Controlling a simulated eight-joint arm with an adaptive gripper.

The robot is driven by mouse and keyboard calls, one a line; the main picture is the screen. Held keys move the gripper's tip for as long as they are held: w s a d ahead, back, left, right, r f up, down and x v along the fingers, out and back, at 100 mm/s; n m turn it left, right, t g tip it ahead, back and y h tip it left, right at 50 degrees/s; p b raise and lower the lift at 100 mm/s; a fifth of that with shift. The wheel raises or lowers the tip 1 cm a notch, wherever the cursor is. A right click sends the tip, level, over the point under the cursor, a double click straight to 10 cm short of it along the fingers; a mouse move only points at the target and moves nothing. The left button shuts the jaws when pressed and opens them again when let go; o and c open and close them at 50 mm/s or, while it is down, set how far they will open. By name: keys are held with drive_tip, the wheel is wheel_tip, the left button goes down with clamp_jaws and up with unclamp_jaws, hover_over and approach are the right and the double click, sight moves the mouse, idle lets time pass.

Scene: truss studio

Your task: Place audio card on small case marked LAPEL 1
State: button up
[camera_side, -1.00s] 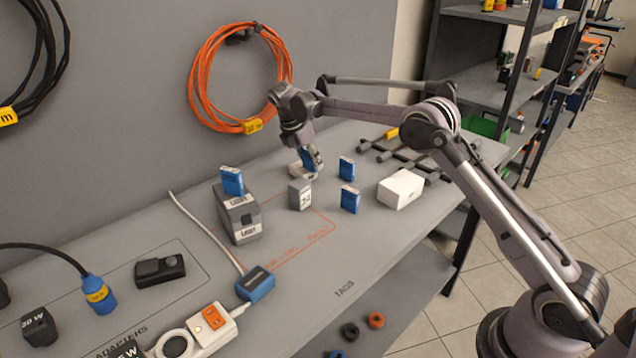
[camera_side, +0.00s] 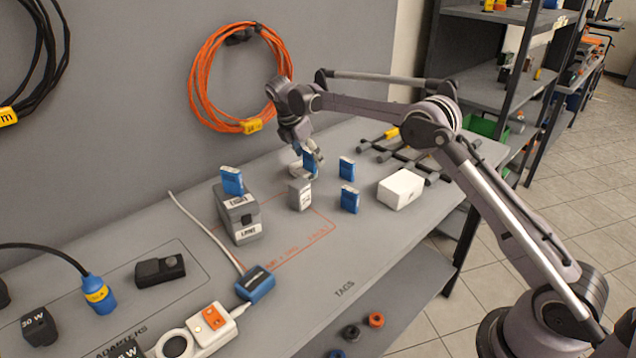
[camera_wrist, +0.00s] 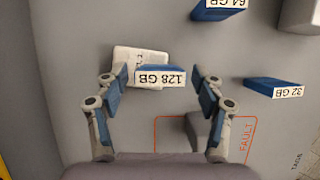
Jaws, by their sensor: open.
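In the wrist view a blue card marked 128 GB (camera_wrist: 160,76) stands on or against a small white case (camera_wrist: 128,56). My gripper (camera_wrist: 162,90) is open, with one finger on each side of this card and gaps between. In the side view my gripper (camera_side: 312,155) is over the white case (camera_side: 297,172), partly covering the card. Two more blue cards (camera_side: 346,168) (camera_side: 349,199) stand to the right; the wrist view shows cards marked 64 GB (camera_wrist: 220,11) and 32 GB (camera_wrist: 262,86). I cannot read LAPEL 1 anywhere.
A small grey block (camera_side: 299,196) stands close in front. A larger grey case (camera_side: 240,218) with a blue card (camera_side: 231,181) on top is at left. A white box (camera_side: 400,189) is at right. A cabled blue device (camera_side: 255,284) lies in front. The front right tabletop is clear.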

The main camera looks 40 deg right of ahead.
drive_tip(key=s+a+r+m+t+y, duration=0.1)
drive_tip(key=s+a+r+m, duration=0.15)
drive_tip(key=r, duration=0.55)
drive_tip(key=s+a+r+m+t, duration=0.1)
drive_tip(key=s+a+r+m, duration=0.2)
drive_tip(key=r, duration=0.5)
drive_tip(key=s+a+r+m+t+y, duration=0.15)
drive_tip(key=s+m, duration=0.25)
drive_tip(key=s, duration=0.7)
drive_tip(key=s+a+f+m+t+y, duration=0.1)
drive_tip(key=s+f+m, duration=0.3)
drive_tip(key=s, duration=0.5)
drive_tip(key=s+a+f+m+t+y, duration=0.1)
drive_tip(key=s+a+f+m+t, duration=0.1)
drive_tip(key=s+f+m, duration=0.2)
drive_tip(key=s+f, duration=0.3)
drive_tip(key=s, duration=0.2)
drive_tip(key=shift+s+a+f+t, duration=0.15)
drive_tip(key=shift+f+t, duration=0.05)
drive_tip(key=shift+t, duration=0.15)
drive_tip(key=shift+o, duration=0.5)
drive_tip(key=shift+r+m, duration=0.1)
drive_tip(key=shift+m, duration=0.15)
